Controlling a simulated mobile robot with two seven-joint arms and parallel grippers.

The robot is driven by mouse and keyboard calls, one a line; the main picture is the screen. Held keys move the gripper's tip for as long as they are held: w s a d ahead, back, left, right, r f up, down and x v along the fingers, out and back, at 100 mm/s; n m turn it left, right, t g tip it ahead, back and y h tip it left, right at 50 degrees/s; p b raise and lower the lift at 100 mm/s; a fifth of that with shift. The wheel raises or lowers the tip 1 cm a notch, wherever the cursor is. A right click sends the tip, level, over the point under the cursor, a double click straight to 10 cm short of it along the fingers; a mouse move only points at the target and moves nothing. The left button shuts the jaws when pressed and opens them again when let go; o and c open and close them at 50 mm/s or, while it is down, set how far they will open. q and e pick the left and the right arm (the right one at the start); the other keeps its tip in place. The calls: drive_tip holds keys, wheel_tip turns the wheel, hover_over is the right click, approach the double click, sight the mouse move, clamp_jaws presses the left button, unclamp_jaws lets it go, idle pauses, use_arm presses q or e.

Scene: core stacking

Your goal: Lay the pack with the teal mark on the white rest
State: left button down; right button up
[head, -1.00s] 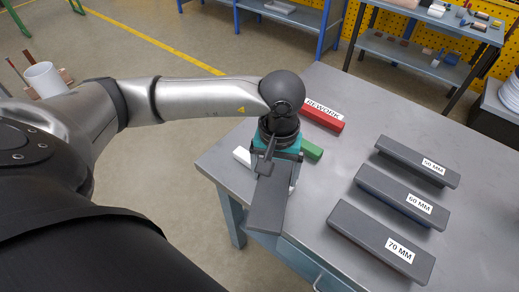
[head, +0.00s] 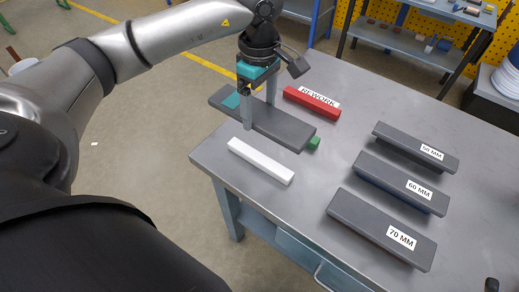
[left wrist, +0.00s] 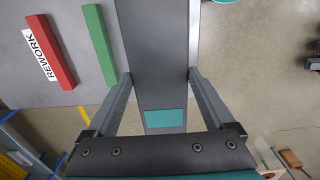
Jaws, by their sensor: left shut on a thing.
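The pack (head: 275,121) is a long dark grey bar with a teal mark (head: 232,100) near its left end. My left gripper (head: 259,115) is shut across the pack and holds it above the table, slanting from upper left to lower right. In the left wrist view the pack (left wrist: 154,55) runs between the two fingers, with the teal mark (left wrist: 165,118) close to the gripper's body. The white rest (head: 261,161) is a bare white bar on the table, in front of the pack in the head view. My right gripper is not in view.
A green bar (head: 314,142) is mostly hidden beneath the pack; it shows whole in the left wrist view (left wrist: 100,45). A red bar (head: 312,103) labelled REWORK lies behind. Grey bars labelled 50 MM (head: 415,147), 60 MM (head: 400,183) and 70 MM (head: 380,228) lie to the right.

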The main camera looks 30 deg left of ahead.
use_arm(q)
drive_tip(key=b, duration=0.1)
hover_over(259, 157)
wheel_tip(259, 157, down, 10)
drive_tip(key=shift+f+b, duration=0.35)
drive_tip(key=shift+f, duration=1.7)
unclamp_jaws()
drive_tip(key=shift+f, duration=0.15)
wheel_tip(259, 157, up, 12)
drive_tip(key=shift+r+p, duration=0.15)
drive_tip(key=shift+p, duration=0.65)
